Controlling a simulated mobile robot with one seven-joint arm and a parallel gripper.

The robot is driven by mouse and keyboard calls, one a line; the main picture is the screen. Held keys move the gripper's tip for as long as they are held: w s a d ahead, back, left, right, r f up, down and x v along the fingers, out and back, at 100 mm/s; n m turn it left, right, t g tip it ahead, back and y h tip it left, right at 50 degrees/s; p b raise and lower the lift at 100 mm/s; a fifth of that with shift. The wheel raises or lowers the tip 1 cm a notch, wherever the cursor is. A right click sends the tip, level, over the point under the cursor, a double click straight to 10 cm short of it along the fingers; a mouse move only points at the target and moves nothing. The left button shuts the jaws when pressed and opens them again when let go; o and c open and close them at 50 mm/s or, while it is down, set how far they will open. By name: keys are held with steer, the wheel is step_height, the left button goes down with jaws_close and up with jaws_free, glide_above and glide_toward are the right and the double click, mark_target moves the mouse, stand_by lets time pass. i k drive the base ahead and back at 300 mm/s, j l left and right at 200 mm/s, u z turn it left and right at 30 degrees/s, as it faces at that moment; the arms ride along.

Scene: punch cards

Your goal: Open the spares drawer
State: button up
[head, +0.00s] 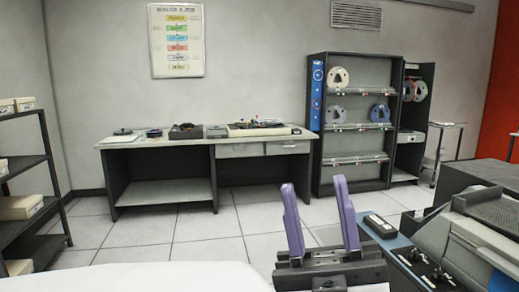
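A grey workbench (163,150) stands against the far wall. Two closed-looking drawer fronts sit under the right part of its top, a left one (240,151) and a right one (288,148). No label is readable on either, so I cannot tell which is the spares drawer. My gripper (315,187) is in the lower middle, with two purple fingers pointing up and spread apart. It is open, with nothing between the fingers. It is well short of the bench, across the floor from the drawers.
Tiled floor (205,228) lies clear before the bench. A dark tape rack (356,75) stands right of it. A shelf with boxes (25,170) is at the left. A console (470,240) fills the lower right, close to my gripper. A white surface (180,277) is lower left.

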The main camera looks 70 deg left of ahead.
mark_target(282, 142)
steer(key=u, duration=2)
steer(key=i+j+u, duration=0.1)
steer(key=i+u, duration=0.15)
steer(key=i, duration=0.5)
steer(key=i+u, duration=0.15)
steer(key=i, duration=2.35)
steer(key=i+z, duration=0.15)
steer(key=i, duration=0.45)
steer(key=i+j+z, duration=0.2)
steer(key=i, duration=0.4)
steer(key=i+z, duration=0.25)
steer(key=i, duration=0.35)
steer(key=i+j+z, duration=0.3)
steer(key=i, duration=0.3)
steer(key=i+l, duration=0.15)
steer(key=i, duration=0.2)
